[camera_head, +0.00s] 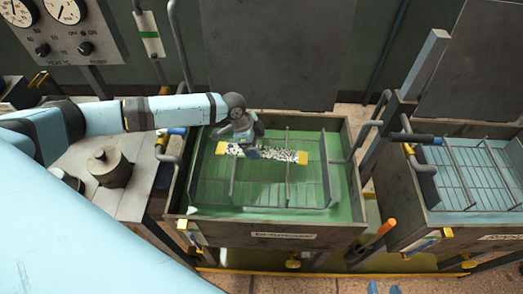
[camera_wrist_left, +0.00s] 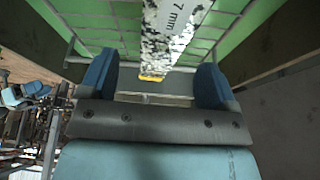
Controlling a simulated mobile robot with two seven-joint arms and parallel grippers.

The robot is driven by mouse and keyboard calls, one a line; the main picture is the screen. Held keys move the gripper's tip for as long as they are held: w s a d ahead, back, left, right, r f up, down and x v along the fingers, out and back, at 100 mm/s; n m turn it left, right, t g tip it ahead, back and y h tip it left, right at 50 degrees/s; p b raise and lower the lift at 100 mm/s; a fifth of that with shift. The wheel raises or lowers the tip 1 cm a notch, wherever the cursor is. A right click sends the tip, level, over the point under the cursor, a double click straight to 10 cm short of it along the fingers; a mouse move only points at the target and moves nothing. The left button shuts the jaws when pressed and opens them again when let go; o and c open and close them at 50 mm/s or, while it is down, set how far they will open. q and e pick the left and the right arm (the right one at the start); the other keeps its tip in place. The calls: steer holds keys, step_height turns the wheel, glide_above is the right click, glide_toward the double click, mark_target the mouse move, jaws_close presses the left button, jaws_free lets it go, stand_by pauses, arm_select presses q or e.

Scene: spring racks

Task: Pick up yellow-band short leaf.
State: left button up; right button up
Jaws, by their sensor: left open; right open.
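The yellow-band short leaf (camera_head: 283,155) is a flat, speckled black-and-white strip with yellow ends, lying across the wire rack (camera_head: 288,180) in the green tank. My left gripper (camera_head: 249,148) is over the leaf's left half and hides part of it. In the left wrist view, the leaf (camera_wrist_left: 172,35) runs down from the top, marked "7 mm", with a yellow end between the two blue fingers (camera_wrist_left: 153,82). The fingers are apart, and I cannot tell whether they touch the leaf.
The tank's wooden wall (camera_head: 215,232) surrounds the rack. A second tank (camera_head: 465,216) with a wire rack stands at right, with an upright grey post (camera_head: 425,65) between them. A gauge panel (camera_head: 65,30) and a metal weight (camera_head: 109,167) are at left.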

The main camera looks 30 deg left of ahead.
mark_target(262, 151)
arm_select(q)
steer(key=x, duration=0.4)
steer(key=shift+w+r+p, duration=0.1)
steer(key=shift+w+p, duration=0.15)
steer(key=shift+p, duration=0.1)
steer(key=c, duration=1)
steer(key=shift+c, duration=1.4)
steer(key=shift+r, duration=0.1)
